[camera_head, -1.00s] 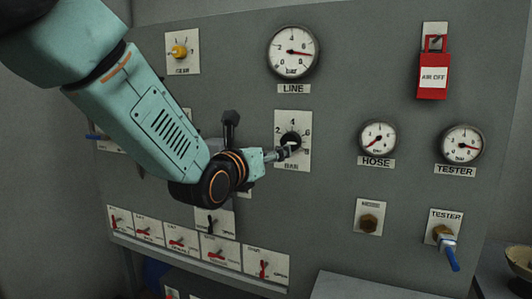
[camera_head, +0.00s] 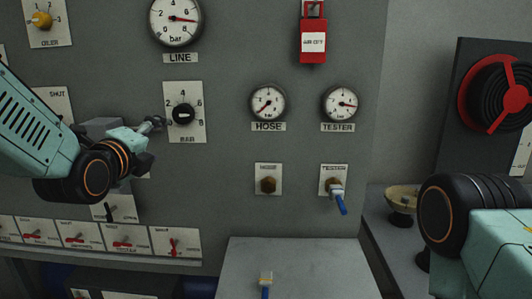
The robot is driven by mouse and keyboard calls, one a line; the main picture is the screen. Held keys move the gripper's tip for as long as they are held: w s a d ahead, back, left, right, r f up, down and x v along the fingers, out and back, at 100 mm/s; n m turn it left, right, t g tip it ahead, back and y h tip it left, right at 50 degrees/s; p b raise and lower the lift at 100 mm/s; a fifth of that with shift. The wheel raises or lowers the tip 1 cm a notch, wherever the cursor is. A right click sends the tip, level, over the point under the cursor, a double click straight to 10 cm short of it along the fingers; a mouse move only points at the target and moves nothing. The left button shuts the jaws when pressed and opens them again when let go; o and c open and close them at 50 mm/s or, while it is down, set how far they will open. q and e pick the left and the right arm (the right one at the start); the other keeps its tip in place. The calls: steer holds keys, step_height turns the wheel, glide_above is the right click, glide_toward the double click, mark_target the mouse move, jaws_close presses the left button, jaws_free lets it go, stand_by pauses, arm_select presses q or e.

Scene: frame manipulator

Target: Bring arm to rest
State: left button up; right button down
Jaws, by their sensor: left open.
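My left arm comes in from the left, teal with a black wrist joint. My left gripper (camera_head: 152,125) is open and small in the picture, just left of the black knob (camera_head: 182,115) on the white bar-scale plate. In the picture a small gap shows between the fingertips and the knob, and nothing shows between the fingers. My right arm shows only as a black joint and teal link at the right edge; its gripper is not in view.
The grey panel carries the LINE gauge (camera_head: 176,20), HOSE gauge (camera_head: 268,103), TESTER gauge (camera_head: 341,103) and a red AIR OFF tag (camera_head: 313,42). Several red-handled valves line the lower left. A grey bench top (camera_head: 300,265) lies below. A bowl (camera_head: 402,197) and red reel (camera_head: 497,95) are at right.

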arm_select(q)
steer(key=s+f+n+g, duration=0.35)
steer(key=f+n, duration=0.25)
steer(key=f, duration=0.3)
steer(key=s+f+n+g, duration=0.2)
steer(key=s+f+n, duration=0.4)
steer(key=f, duration=0.4)
steer(key=s+f+n+g, duration=0.2)
steer(key=s+f+n, duration=0.1)
steer(key=f+n, duration=0.5)
steer(key=s+f+n+g, duration=0.1)
steer(key=s+f+g, duration=0.2)
steer(key=s+f, duration=0.4)
steer(key=s+f+n+g, duration=0.1)
steer(key=s+f+g, duration=0.2)
steer(key=s+f, duration=0.4)
steer(key=s+f+n+g+y, duration=0.1)
steer(key=s+f, duration=0.6)
steer(key=s, duration=1)
steer(key=shift+d+n+g, duration=0.25)
steer(key=shift+n+g, duration=0.25)
steer(key=shift+g, duration=0.65)
steer(key=shift+c, duration=0.2)
